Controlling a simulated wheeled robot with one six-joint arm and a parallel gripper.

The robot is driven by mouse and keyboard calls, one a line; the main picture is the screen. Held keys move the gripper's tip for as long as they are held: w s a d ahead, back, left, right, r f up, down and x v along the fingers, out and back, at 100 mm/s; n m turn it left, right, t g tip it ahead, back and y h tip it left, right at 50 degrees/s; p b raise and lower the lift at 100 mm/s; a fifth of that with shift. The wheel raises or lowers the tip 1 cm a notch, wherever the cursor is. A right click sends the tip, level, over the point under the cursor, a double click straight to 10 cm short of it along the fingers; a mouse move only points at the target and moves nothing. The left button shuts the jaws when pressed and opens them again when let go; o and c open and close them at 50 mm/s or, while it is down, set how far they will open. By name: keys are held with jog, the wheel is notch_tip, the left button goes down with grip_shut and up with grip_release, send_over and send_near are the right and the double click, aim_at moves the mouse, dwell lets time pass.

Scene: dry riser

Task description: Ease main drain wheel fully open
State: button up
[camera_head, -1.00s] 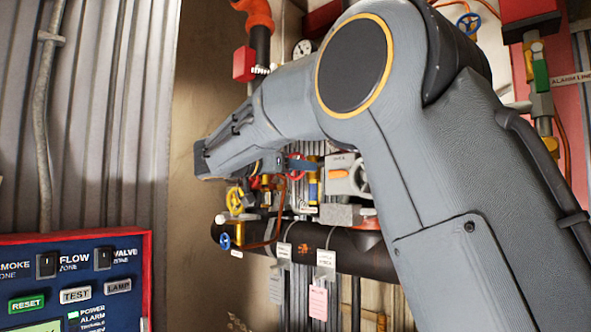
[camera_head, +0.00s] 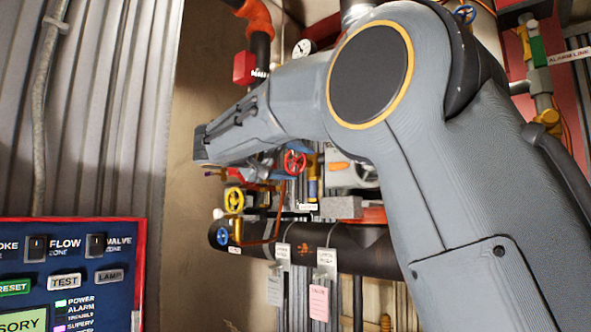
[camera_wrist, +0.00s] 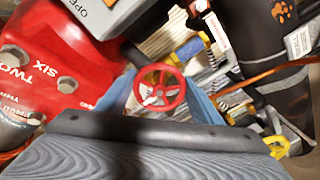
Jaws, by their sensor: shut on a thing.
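A red spoked handwheel (camera_head: 294,162) stands among the pipework just right of my wrist in the head view. In the wrist view the red wheel (camera_wrist: 159,68) sits between the two blue-grey fingers of my gripper (camera_wrist: 162,90). The gripper is shut on this wheel. No label on the wheel is readable, so I cannot confirm by text that it is the main drain wheel. In the head view my gripper (camera_head: 268,164) is small and partly hidden behind my wrist. Finger contact with the rim is not clear.
A yellow wheel (camera_head: 234,200) and a small blue wheel (camera_head: 222,236) are close below. A thick black pipe (camera_head: 350,250) with hanging tags runs underneath. A control panel (camera_head: 70,270) stands at lower left. A red sign-like body (camera_wrist: 55,80) is close at left in the wrist view.

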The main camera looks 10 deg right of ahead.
jog(key=n, duration=0.4)
jog(key=shift+r+n, duration=0.15)
jog(key=shift+n, duration=0.15)
jog(key=n+p, duration=0.2)
jog(key=n, duration=0.3)
jog(key=shift+r+p, duration=0.1)
jog(key=shift+p, duration=0.2)
jog(key=n+p, duration=0.4)
jog(key=n, duration=0.1)
jog(key=shift+r+n, duration=0.15)
jog(key=shift+n, duration=0.25)
jog(key=n+p, duration=0.3)
jog(key=n, duration=0.1)
jog(key=shift+n+p, duration=0.3)
jog(key=o, duration=1.1)
jog(key=shift+c, duration=0.2)
